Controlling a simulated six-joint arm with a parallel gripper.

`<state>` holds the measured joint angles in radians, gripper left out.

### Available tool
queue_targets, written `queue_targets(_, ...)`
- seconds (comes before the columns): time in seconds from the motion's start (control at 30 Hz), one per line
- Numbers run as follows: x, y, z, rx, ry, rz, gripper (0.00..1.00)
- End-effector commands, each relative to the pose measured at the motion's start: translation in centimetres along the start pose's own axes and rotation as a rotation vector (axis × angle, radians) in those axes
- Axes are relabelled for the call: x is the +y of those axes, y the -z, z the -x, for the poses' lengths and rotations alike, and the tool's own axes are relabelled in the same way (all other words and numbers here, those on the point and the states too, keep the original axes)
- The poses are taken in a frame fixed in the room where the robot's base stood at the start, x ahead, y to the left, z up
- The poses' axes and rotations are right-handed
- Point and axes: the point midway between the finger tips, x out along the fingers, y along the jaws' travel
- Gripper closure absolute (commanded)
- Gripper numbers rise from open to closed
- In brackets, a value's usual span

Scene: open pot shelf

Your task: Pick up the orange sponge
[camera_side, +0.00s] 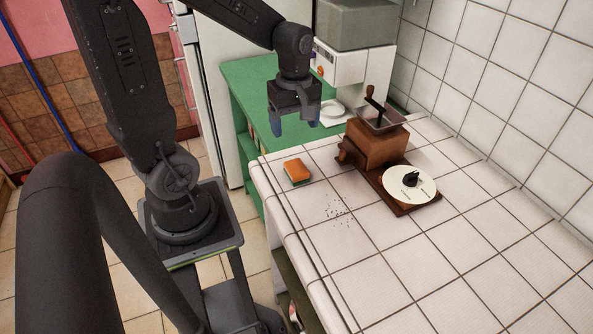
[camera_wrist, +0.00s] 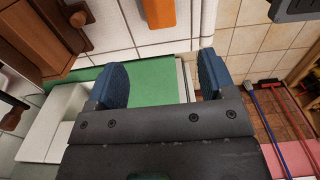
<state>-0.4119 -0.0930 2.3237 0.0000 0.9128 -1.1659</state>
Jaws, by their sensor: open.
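The orange sponge (camera_side: 296,171) lies flat on the white tiled counter (camera_side: 385,268), near its left edge; its lower side looks green. In the wrist view the orange sponge (camera_wrist: 159,13) shows at the top middle, partly cut off by the picture's edge. My gripper (camera_side: 293,126) hangs above and behind the sponge in the side view, apart from it. Its two blue fingertips are spread with nothing between them. In the wrist view my gripper (camera_wrist: 162,80) shows the same wide gap between the fingers.
Dark specks (camera_side: 338,212) lie on the tiles. A green shelf (camera_side: 240,100) and a white machine (camera_side: 355,75) are behind. The counter's front is clear.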

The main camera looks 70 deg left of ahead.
Motion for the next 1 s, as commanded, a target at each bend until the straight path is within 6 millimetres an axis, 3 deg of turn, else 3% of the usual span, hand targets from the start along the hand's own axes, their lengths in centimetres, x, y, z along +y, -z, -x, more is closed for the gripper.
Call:
queue_targets(0.1, -0.1, -0.1, -2.5, -0.003, 0.006, -0.003, 0.23)
queue_targets(0.3, -0.1, -0.2, -5.8, -0.002, 0.004, -0.005, 0.23)
queue_targets(0.57, -0.1, -0.6, -7.5, -0.001, 0.001, -0.007, 0.23)
queue_targets(0.73, -0.3, -1.7, -10.0, -0.001, 0.004, -0.009, 0.23)
queue_targets(1.0, -0.2, -1.5, -12.0, 0.002, -0.001, -0.006, 0.23)
